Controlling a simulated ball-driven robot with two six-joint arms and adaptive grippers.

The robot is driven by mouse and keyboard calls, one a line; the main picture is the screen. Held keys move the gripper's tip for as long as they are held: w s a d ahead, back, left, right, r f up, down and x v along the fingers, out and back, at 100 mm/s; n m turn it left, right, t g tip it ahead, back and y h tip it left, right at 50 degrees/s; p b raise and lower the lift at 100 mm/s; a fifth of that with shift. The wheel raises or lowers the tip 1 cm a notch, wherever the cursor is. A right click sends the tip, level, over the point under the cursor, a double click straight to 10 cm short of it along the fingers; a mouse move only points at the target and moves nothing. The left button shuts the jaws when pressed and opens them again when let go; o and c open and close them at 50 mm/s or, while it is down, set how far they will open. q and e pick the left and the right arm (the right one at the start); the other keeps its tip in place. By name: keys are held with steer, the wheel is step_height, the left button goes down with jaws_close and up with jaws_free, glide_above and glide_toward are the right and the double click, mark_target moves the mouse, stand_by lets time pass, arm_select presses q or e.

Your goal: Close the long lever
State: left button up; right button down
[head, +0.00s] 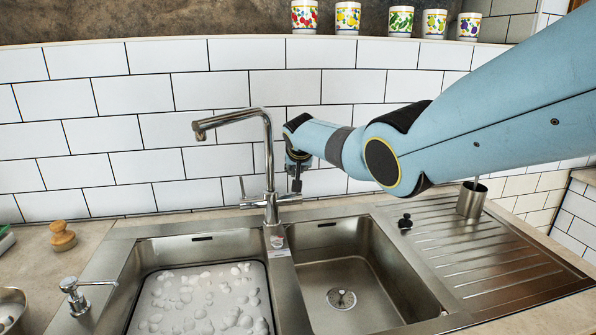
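A chrome faucet (268,165) stands behind the divider between the two sink basins, its spout turned left over the left basin. A thin upright lever (242,187) is on its left side. A horizontal chrome handle (287,200) sticks out from its right side. I cannot tell which of these is the long lever. My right gripper (297,186) points down just above or beside the right handle; contact cannot be made out. Its dark fingers look close together, seen edge-on, with nothing visible between them. My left gripper is out of view.
The left basin (140,262) holds many whitish pieces; the right basin (378,262) is empty. A metal cup (471,199) stands on the drainboard (490,250). A soap dispenser (76,295) and wooden-topped brush (62,236) are at left. Patterned cups (348,18) line the ledge above the tiles.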

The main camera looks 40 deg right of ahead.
steer(key=shift+s+d, duration=0.1)
steer(key=shift+d, duration=0.05)
steer(key=c, duration=1.4)
jaws_free()
steer(key=shift+d+f, duration=0.1)
steer(key=shift+a, duration=0.2)
steer(key=v, duration=1.2)
